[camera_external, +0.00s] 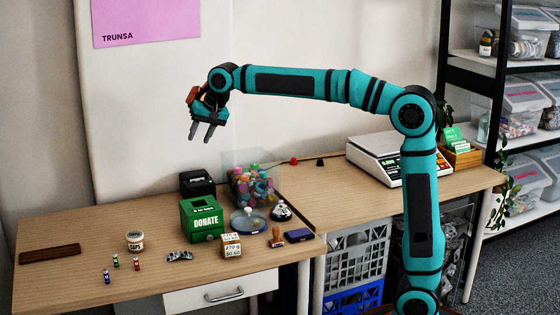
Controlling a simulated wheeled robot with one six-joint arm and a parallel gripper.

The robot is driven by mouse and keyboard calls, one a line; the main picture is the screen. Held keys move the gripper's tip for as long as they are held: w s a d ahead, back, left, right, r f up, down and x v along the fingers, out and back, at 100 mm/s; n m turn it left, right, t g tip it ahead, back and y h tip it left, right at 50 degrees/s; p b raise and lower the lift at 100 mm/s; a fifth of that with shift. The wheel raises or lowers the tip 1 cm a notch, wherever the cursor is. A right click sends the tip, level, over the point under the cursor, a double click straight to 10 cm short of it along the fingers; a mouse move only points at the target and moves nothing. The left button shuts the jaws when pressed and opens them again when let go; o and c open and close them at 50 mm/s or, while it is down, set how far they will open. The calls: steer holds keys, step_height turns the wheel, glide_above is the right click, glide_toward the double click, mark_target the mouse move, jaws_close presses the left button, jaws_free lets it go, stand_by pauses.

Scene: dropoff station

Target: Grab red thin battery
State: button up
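A small red battery (137,264) stands upright on the left part of the wooden table, near its front. A green battery (115,261) stands to its left, and a blue battery (106,276) stands a little nearer the front edge. They are small, so their exact thickness is hard to tell. My gripper (202,133) hangs high above the table, up and to the right of the batteries, with its fingertips pointing down.
A white CAPS tub (135,241) stands behind the red battery. A dark brown strip (50,255) lies at the left. Table around the batteries is mostly clear.

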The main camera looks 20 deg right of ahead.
steer(key=s+a+f+g+h, duration=0.1)
steer(key=s+a+f, duration=0.15)
steer(key=a, duration=0.45)
steer(key=s+a+f+g+h, duration=0.1)
steer(key=s+a+f, duration=0.15)
steer(key=a, duration=0.45)
steer(key=g+h, duration=0.2)
glide_toward(135, 256)
step_height(135, 256, down, 5)
steer(key=shift+s+r, duration=0.1)
steer(key=shift+s, duration=0.05)
steer(key=shift+d+f, duration=0.15)
steer(key=shift+f, duration=2.65)
steer(key=shift+c, duration=0.5)
jaws_close()
